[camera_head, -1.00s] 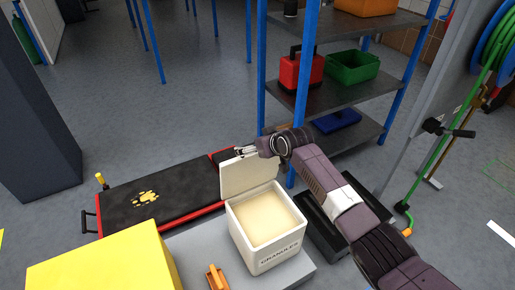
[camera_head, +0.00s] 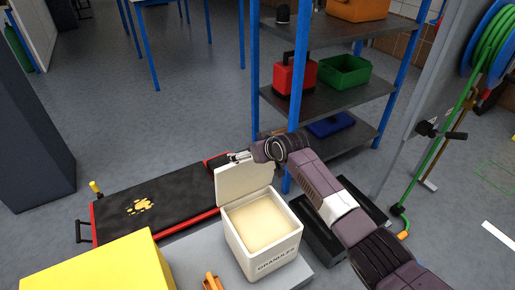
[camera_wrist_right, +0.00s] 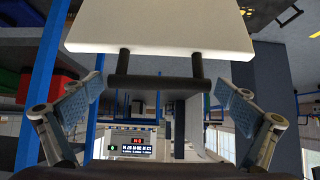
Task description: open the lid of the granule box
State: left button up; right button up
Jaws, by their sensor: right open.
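The granule box (camera_head: 262,253) is a white box marked GRANULES, filled with pale granules (camera_head: 260,222). Its lid (camera_head: 243,180) stands raised, roughly upright, at the box's back edge. My right gripper (camera_head: 238,157) is at the lid's top edge, its arm coming in from the right. In the right wrist view the gripper (camera_wrist_right: 155,105) is open, with its fingers spread wide on both sides of the lid's dark bar handle (camera_wrist_right: 153,82). The white lid (camera_wrist_right: 160,28) shows beyond the handle; neither finger touches the handle. My left gripper is not in view.
The box stands on a grey surface (camera_head: 200,250) beside a yellow block (camera_head: 100,265) and an orange tool (camera_head: 212,281). A black creeper with red edges (camera_head: 155,205) lies behind on the floor. A blue-posted shelf (camera_head: 330,90) stands behind my right arm.

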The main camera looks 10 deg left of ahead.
jog(key=v, duration=1.1)
jog(key=shift+s+r, duration=0.15)
jog(key=shift+r, duration=0.05)
jog(key=shift+d, duration=0.15)
